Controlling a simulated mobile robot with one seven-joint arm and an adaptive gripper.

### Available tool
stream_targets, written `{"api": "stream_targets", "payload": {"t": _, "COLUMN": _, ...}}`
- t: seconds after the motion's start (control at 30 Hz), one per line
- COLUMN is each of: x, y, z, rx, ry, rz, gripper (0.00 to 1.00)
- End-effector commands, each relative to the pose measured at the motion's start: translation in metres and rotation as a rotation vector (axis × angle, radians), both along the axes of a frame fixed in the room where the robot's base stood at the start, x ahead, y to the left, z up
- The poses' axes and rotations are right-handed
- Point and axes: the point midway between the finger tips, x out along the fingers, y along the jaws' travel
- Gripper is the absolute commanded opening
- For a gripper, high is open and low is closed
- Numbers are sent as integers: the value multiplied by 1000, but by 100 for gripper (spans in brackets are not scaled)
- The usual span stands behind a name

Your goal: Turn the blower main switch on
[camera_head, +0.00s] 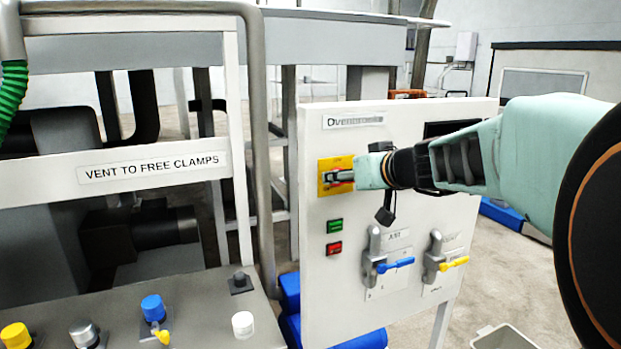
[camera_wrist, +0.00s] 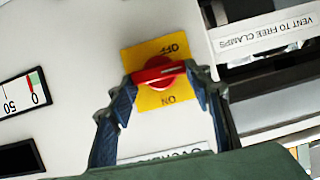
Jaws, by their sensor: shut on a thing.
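The red rotary switch knob (camera_wrist: 158,72) sits on a yellow plate (camera_wrist: 150,50) marked OFF and ON, upside down in the wrist view. The knob's bar lies nearly level there, crossing between the two words. My gripper (camera_head: 346,177) reaches in from the right in the head view and is at the switch. In the wrist view its two dark fingers stand at either end of the red bar and are shut on it. In the head view the yellow plate (camera_head: 328,163) shows at the panel's upper left, with my gripper hiding most of the knob.
The white panel (camera_head: 350,285) also carries a green button (camera_head: 334,226), a red button (camera_head: 334,248), a blue-handled lever (camera_head: 395,265) and a yellow-handled lever (camera_head: 453,263). A frame labelled VENT TO FREE CLAMPS (camera_head: 150,167) stands left, above a console (camera_head: 200,310) with several knobs.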

Motion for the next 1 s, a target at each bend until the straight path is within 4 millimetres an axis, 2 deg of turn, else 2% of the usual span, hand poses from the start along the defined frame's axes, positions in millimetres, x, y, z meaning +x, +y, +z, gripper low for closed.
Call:
{"api": "stream_targets", "payload": {"t": 0.27, "x": 1, "y": -4, "z": -5, "rx": 166, "ry": 50, "rz": -3, "gripper": 22}}
{"api": "stream_targets", "payload": {"t": 1.0, "x": 4, "y": -12, "z": -11, "rx": 832, "ry": 267, "rz": -1, "gripper": 22}}
